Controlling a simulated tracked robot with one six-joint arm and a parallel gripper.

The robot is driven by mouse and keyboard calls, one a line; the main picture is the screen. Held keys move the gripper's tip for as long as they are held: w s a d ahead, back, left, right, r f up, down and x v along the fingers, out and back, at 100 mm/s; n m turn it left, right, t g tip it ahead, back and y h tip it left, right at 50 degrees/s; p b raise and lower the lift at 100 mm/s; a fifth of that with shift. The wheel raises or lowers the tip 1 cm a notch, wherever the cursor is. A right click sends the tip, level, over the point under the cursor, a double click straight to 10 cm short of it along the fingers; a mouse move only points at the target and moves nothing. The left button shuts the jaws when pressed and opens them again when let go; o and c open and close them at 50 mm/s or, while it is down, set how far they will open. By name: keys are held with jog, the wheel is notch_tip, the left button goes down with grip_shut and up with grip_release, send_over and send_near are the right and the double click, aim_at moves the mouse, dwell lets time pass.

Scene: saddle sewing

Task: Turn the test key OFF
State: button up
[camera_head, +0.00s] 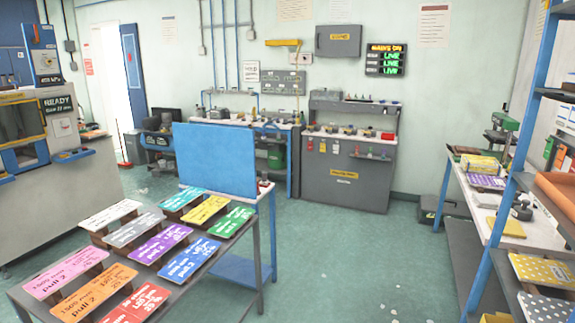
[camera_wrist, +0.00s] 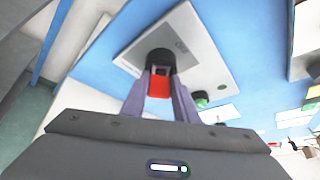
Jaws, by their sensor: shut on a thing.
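In the wrist view, a red key (camera_wrist: 159,88) sits between the two grey fingers of my gripper (camera_wrist: 160,84), which is shut on it. The key is at a dark round switch (camera_wrist: 160,58) on a light grey plate (camera_wrist: 205,68). The plate is fixed to a blue panel (camera_wrist: 105,52). My fingers hide the sides of the key, and I cannot read its position from any marking. My gripper does not show in the head view.
A green button (camera_wrist: 201,102) is close to the right of my fingers. In the head view, a table of colored plates (camera_head: 255,232) stands in front, shelving (camera_head: 515,165) is at the right, and a grey machine (camera_head: 30,200) is at the left. The green floor between is open.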

jog(key=c, duration=0.5)
jog(key=shift+o, duration=0.2)
jog(key=shift+f+n+g, duration=0.1)
jog(key=shift+n+g, duration=0.7)
jog(key=shift+n, duration=0.2)
